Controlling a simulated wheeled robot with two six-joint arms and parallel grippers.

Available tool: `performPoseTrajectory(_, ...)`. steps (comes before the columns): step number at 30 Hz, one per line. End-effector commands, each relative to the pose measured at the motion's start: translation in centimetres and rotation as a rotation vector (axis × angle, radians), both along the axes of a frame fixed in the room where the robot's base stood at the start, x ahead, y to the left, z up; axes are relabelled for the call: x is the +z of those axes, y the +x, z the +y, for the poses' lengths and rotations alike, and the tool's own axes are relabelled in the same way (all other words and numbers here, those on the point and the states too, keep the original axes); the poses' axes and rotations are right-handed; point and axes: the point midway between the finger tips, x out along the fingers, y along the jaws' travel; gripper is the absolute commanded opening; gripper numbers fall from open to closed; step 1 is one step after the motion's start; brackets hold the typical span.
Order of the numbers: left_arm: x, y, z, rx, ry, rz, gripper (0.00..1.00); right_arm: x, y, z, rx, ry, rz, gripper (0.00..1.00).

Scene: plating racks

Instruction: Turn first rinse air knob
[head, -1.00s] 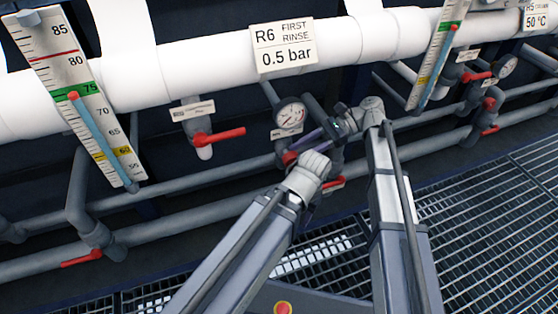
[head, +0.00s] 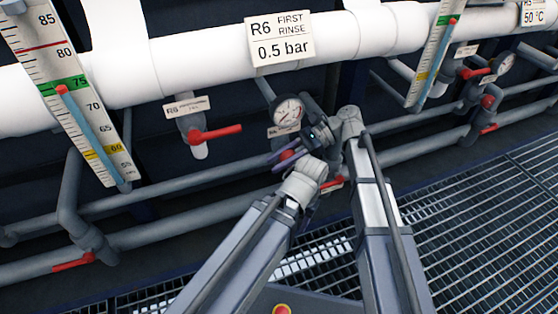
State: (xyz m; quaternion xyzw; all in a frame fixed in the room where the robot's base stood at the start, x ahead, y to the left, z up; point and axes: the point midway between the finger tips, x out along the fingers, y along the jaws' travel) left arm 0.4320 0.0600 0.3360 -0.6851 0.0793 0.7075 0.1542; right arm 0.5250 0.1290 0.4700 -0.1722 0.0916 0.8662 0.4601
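The R6 first rinse sign (head: 280,38) reads 0.5 bar and hangs on the white pipe. Below it is a round pressure gauge (head: 288,111) with a small label, partly covered by my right gripper. A small red knob (head: 287,154) sits just under the gauge. My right gripper (head: 279,159) reaches in from the right, its purple fingers beside the knob and overlapping it in view. Whether they touch or grip it cannot be told. My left arm comes up from below; its wrist is just under the knob and hides most of the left gripper (head: 305,208).
A red lever valve (head: 215,134) is left of the gauge. Another red handle (head: 332,184) shows behind my wrists. A thermometer scale (head: 75,100) stands at the left. Grey pipes run behind both arms. Grating floor (head: 480,230) lies open at the right.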

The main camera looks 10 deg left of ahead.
Motion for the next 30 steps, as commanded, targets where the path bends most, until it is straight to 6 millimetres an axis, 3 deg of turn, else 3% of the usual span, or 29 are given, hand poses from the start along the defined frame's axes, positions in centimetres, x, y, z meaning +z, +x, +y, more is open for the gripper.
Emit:
performPoseTrajectory(1, 0.0, 0.0, 0.0, 0.000, 0.000, 0.000, 0.50, 0.0, 0.0, 0.0, 0.000, 0.000, 0.000, 0.23)
performPoseTrajectory(7, 0.0, 0.0, 0.0, 0.000, 0.000, 0.000, 0.50, 0.0, 0.0, 0.0, 0.000, 0.000, 0.000, 0.00)
performPoseTrajectory(15, -0.2, 0.0, 0.0, 0.000, 0.000, 0.000, 0.50, -0.1, 0.0, 0.0, 0.000, 0.005, 0.003, 0.00)
performPoseTrajectory(24, -4.0, 0.0, 0.0, 0.000, 0.000, 0.000, 0.50, -0.1, 0.1, 0.0, -0.001, 0.153, 0.103, 0.00)
performPoseTrajectory(30, -4.7, 0.0, 0.0, 0.000, 0.000, 0.000, 0.50, 0.5, 0.1, -0.1, -0.001, 0.203, 0.137, 0.00)
